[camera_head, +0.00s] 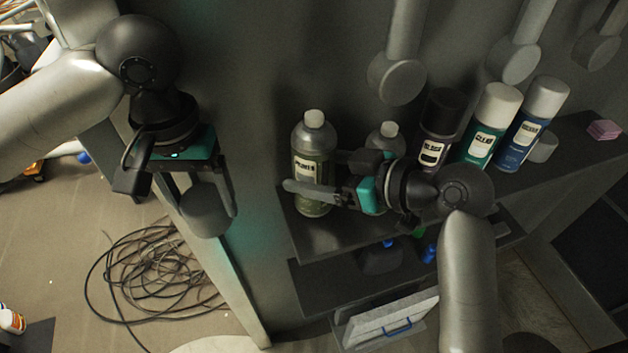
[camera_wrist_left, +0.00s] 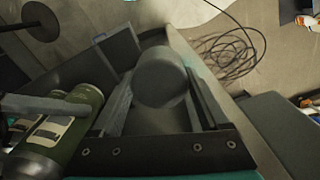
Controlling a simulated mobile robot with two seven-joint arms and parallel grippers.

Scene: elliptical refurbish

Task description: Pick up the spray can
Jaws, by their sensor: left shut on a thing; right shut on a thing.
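Spray cans stand at the right on the upper shelf: a dark-capped can (camera_head: 440,125), a green can with a white cap (camera_head: 488,125) and a blue can with a white cap (camera_head: 532,125). My left gripper (camera_head: 207,205) is shut on a plain grey cylinder (camera_wrist_left: 160,78), away from the shelf's left side; no label shows on it. The bottle's far side is hidden. It also shows in the left wrist view (camera_wrist_left: 55,135).
A second bottle (camera_head: 386,138) stands behind my right wrist. A pink block (camera_head: 603,130) lies at the shelf's right end. Grey round-ended rods (camera_head: 397,75) hang above. Coiled cable (camera_head: 150,280) lies on the floor at the left. The shelf's front left (camera_head: 325,240) is bare.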

